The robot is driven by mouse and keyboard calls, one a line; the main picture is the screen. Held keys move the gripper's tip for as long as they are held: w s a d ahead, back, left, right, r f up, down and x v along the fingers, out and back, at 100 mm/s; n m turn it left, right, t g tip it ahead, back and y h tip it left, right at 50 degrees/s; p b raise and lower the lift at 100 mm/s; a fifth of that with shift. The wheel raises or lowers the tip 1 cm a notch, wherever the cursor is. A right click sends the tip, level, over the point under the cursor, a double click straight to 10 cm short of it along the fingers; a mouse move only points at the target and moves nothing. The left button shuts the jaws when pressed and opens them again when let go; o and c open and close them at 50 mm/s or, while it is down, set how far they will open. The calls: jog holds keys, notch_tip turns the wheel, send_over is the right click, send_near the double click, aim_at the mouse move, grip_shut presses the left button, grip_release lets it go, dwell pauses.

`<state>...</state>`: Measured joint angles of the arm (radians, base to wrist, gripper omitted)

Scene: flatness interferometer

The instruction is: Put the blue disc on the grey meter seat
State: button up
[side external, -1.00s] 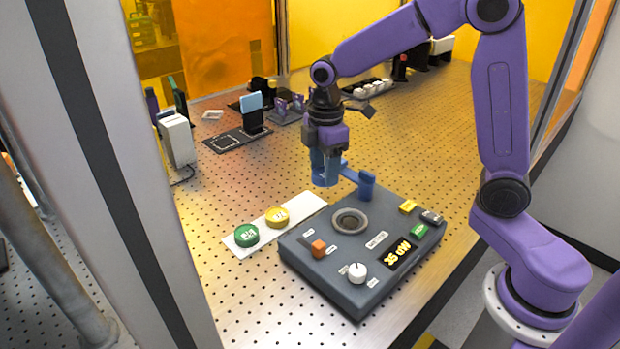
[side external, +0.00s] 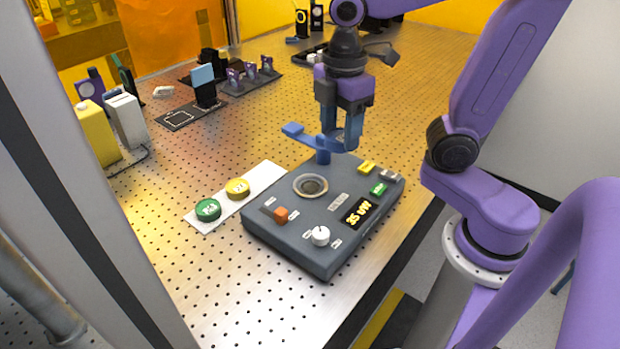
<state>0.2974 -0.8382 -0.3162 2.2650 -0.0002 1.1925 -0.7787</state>
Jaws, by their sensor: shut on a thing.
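My gripper (side external: 341,142), with blue fingers, hangs behind the dark grey meter box, to the right of its blue post (side external: 322,157). It is shut on a blue thing, which looks like the blue disc; the fingers and matching colour mostly hide its outline. The grey round seat (side external: 311,186) on top of the meter (side external: 285,236) is empty. A blue swing arm (side external: 300,133) on the post reaches back and left, away from over the seat. I cannot tell whether the gripper touches the arm.
A green disc (side external: 208,209) and a yellow disc (side external: 237,188) lie on a white strip (side external: 262,178) left of the meter. The meter carries an orange switch (side external: 281,214), a white knob (side external: 320,236) and a lit display (side external: 358,213). The perforated table is clear at front left.

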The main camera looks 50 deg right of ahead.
jog(key=s+d+r, duration=0.1)
jog(key=s+r, duration=0.1)
jog(key=s, duration=0.7)
jog(key=shift+n, duration=0.3)
jog(key=w+f, duration=0.1)
jog(key=w, duration=0.2)
jog(key=w+a+f, duration=0.1)
jog(key=w, duration=0.2)
jog(key=w+f, duration=0.2)
jog(key=shift+w+a, duration=0.3)
jog(key=shift+w, duration=0.1)
send_over(311, 187)
jog(key=f, duration=0.5)
jog(key=shift+s+d+f, duration=0.1)
jog(key=shift+s+f, duration=0.1)
jog(key=shift+f, duration=0.1)
jog(key=shift+w+f, duration=0.15)
jog(key=shift+f, duration=0.05)
jog(key=shift+w+f, duration=0.1)
jog(key=shift+f, duration=1.55)
jog(key=shift+f, duration=0.1)
jog(key=o, duration=1.1)
jog(key=shift+c, duration=0.2)
